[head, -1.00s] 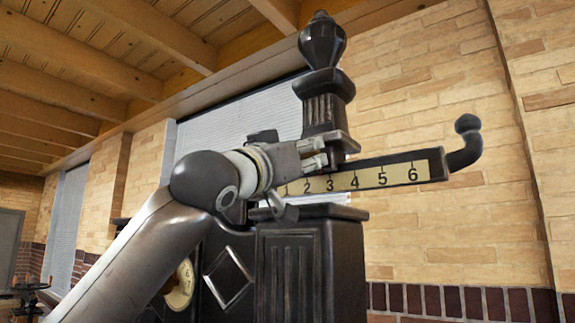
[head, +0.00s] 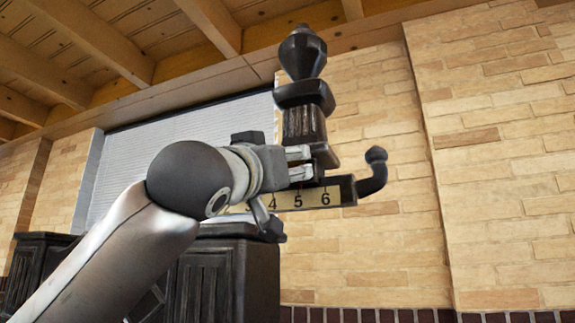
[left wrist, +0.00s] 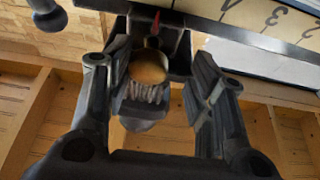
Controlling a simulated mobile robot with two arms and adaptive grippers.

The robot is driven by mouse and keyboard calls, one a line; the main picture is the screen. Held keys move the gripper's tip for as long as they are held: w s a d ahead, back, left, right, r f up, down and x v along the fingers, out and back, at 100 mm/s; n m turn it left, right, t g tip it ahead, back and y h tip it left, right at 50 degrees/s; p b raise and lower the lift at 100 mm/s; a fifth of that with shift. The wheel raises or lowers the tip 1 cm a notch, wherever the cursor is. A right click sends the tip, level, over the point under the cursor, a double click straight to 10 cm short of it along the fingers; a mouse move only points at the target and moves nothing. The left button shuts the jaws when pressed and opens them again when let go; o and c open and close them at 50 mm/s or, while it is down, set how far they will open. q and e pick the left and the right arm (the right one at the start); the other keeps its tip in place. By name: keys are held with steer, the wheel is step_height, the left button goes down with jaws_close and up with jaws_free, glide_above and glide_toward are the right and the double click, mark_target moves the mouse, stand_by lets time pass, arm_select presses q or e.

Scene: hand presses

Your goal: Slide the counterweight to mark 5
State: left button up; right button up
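The counterweight (head: 303,122) is a black urn-shaped weight with a fluted body, upright on the beam (head: 348,190). A small red pointer under the counterweight is at about the 5. My left gripper (head: 302,163) is at the counterweight's base. In the left wrist view the counterweight (left wrist: 146,92) appears upside down, with a brass knob and the red pointer. The fingers of my left gripper (left wrist: 150,75) flank its block with their tips at its edges; the contact is partly hidden. My right gripper is not in view.
The beam ends in an upturned black hook (head: 374,172) right of the 6. A dark press body (head: 235,280) stands below, partly behind my left arm. A brick wall (head: 500,160) is behind; the space right of the hook looks clear.

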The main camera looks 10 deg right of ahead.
arm_select(q)
steer(key=shift+a, duration=0.1)
stand_by(0.3)
steer(key=v, duration=1.2)
